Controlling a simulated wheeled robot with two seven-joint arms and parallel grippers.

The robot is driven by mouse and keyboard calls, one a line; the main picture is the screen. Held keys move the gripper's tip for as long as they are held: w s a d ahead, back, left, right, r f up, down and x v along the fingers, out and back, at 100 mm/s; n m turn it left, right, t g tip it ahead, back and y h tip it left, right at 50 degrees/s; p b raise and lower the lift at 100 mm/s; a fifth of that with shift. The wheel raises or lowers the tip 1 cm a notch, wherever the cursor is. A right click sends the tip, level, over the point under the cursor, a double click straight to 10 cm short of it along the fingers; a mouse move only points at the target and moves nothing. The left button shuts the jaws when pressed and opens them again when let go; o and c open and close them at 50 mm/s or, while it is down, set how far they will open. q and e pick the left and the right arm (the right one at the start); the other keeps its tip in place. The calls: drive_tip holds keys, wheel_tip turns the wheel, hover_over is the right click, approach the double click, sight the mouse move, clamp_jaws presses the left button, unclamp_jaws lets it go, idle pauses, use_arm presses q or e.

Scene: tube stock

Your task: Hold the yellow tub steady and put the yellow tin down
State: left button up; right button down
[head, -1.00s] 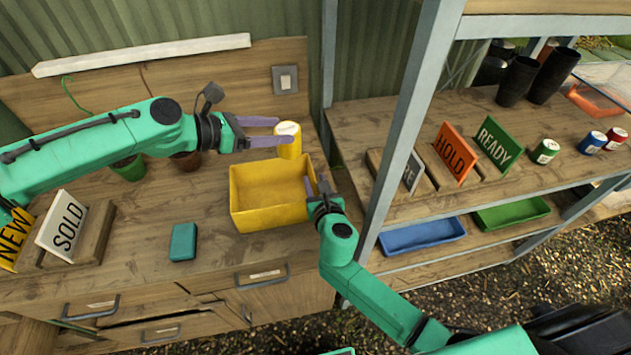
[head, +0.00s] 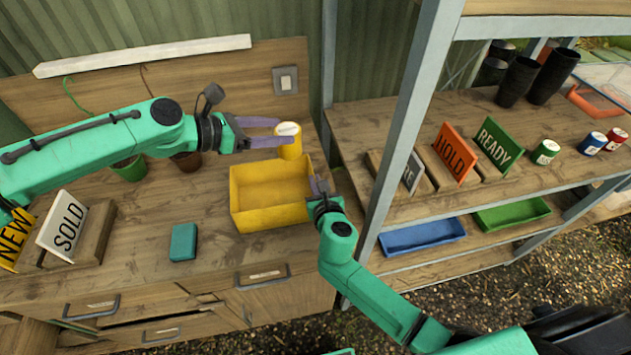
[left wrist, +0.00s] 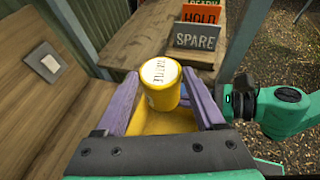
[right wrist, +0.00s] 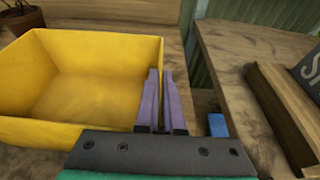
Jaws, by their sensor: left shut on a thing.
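The yellow tin (head: 289,146) is upright, with a pale lid, above the far right corner of the yellow tub (head: 262,222). My left gripper (head: 284,133) is shut on the tin, which also shows between its fingers in the left wrist view (left wrist: 161,85). The open-topped tub stands on the bench and looks empty. My right gripper (head: 319,185) is at the tub's right wall, its fingers close together. In the right wrist view these fingers (right wrist: 162,85) overlap the tub's right rim; whether the wall is pinched between them is unclear.
A teal block (head: 183,242) and a SOLD sign (head: 63,225) are on the bench to the left. A shelf post (head: 405,140) rises right of the tub. Blue (head: 422,236) and green (head: 511,214) trays sit on the lower shelf.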

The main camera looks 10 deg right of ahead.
idle(0.9)
use_arm(q)
drive_tip(key=n+t+y, duration=0.1)
drive_tip(key=n+t, duration=0.1)
drive_tip(key=t, duration=0.1)
hover_over(284, 197)
wheel_tip(284, 197, down, 18)
drive_tip(key=shift+f, duration=0.1)
drive_tip(key=o, duration=1.5)
drive_tip(key=shift+f, duration=0.15)
drive_tip(key=v, duration=1.2)
drive_tip(key=shift+r, duration=0.4)
